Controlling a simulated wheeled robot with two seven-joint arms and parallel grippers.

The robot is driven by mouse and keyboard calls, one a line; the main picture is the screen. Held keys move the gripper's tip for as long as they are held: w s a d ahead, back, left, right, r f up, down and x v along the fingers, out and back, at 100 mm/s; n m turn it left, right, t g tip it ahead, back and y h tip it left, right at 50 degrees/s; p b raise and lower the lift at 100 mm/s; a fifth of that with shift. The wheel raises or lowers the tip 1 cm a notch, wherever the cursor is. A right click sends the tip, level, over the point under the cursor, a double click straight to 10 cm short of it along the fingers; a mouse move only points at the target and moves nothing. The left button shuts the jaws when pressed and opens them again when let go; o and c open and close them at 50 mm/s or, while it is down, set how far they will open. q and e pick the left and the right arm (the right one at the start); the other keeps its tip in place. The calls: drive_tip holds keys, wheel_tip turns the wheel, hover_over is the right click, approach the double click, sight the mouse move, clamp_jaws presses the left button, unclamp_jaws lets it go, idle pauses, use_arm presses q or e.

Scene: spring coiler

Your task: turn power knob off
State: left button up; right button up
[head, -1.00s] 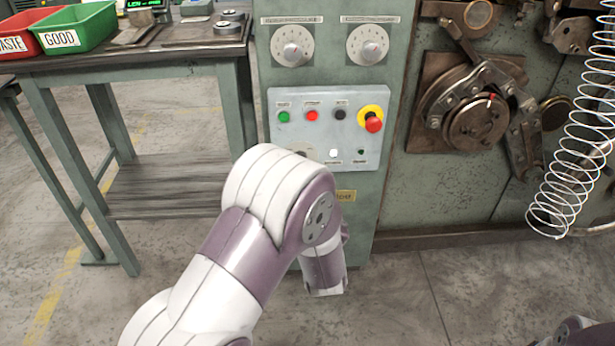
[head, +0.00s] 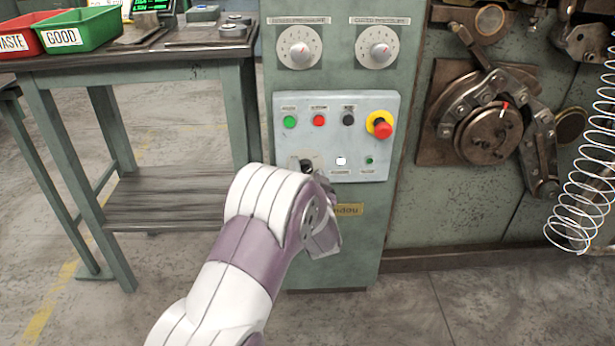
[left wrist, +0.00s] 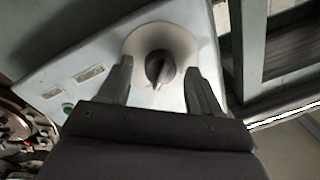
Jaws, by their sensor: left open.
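The power knob (left wrist: 159,68) is a black rotary knob on a pale round plate, seen in the left wrist view. In the head view the knob (head: 307,165) shows at the lower left of the light grey control panel (head: 365,105), just above my left wrist. My left gripper (left wrist: 157,78) is open, with one finger on each side of the knob. I cannot tell whether the fingers touch it. In the head view my left arm hides most of that gripper. My right gripper is not in view.
The panel also carries a green button (head: 290,121), a red button (head: 319,120), a black button (head: 348,118) and a red emergency stop (head: 382,128) on yellow. Two pressure dials (head: 298,48) sit above. A workbench (head: 150,62) with bins stands left; coiler machinery (head: 485,130) is right.

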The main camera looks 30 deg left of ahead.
use_arm(q)
drive_tip(key=c, duration=1)
drive_tip(key=shift+c, duration=0.2)
